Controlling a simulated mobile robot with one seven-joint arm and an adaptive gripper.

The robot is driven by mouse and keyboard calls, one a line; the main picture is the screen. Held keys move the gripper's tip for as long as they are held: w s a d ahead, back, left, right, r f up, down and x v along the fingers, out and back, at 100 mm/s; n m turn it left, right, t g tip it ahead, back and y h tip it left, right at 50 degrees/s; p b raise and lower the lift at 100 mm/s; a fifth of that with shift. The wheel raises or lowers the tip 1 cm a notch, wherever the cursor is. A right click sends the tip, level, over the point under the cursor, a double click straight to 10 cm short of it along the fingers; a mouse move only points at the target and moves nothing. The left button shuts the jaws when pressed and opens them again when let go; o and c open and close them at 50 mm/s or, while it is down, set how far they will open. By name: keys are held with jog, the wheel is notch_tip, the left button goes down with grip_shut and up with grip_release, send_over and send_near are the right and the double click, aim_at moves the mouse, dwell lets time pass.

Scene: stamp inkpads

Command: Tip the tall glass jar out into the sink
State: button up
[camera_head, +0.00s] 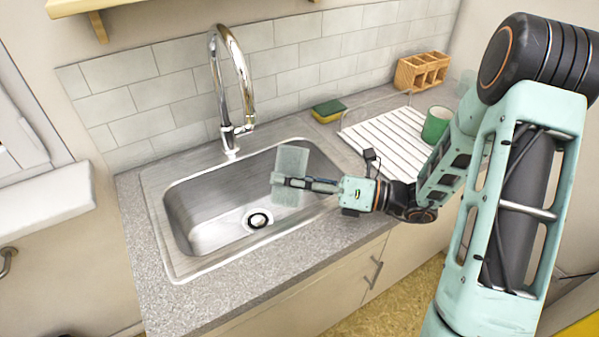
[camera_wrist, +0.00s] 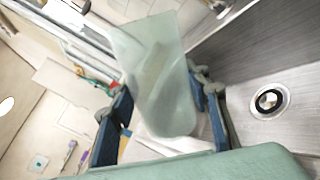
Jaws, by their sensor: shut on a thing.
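The tall glass jar (camera_head: 291,162) is pale, see-through and greenish, and stands nearly upright over the right part of the sink (camera_head: 190,195) in the head view. My gripper (camera_head: 282,182) is shut on the jar at its lower half, reaching in from the right. In the wrist view the jar (camera_wrist: 158,75) sits between the two fingers of my gripper (camera_wrist: 160,105). I cannot tell whether anything is inside it. The drain (camera_head: 257,219) lies below and left of the jar, and the drain also shows at the right of the wrist view (camera_wrist: 270,100).
A chrome faucet (camera_head: 240,85) rises behind the sink, its spout curving left of the jar. A sponge (camera_head: 329,110), a white drying rack (camera_head: 385,137), a green mug (camera_head: 437,124) and a wooden caddy (camera_head: 422,72) stand to the right. The sink basin's left part is empty.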

jog(key=shift+r+m, duration=0.4)
jog(key=shift+r, duration=0.1)
jog(key=shift+s+f+m, duration=0.1)
jog(key=shift+f+m, duration=0.2)
jog(key=shift+m, duration=0.3)
jog(key=m, duration=0.3)
jog(key=shift+f+m+p, duration=0.35)
jog(key=shift+f+m, duration=0.05)
jog(key=shift+w+f+m, duration=0.2)
jog(key=shift+w+m, duration=0.35)
jog(key=shift+m, duration=0.45)
jog(key=shift+w+d+f+m+p, duration=0.1)
jog(key=shift+w+f+m+p, duration=0.1)
jog(key=shift+m+p, duration=0.9)
jog(key=shift+p, duration=0.5)
jog(key=shift+r+p, duration=0.2)
jog(key=shift+p, duration=0.1)
jog(key=shift+s+r+m+p, duration=0.2)
jog(key=shift+m+p, duration=0.2)
jog(key=shift+p, duration=0.55)
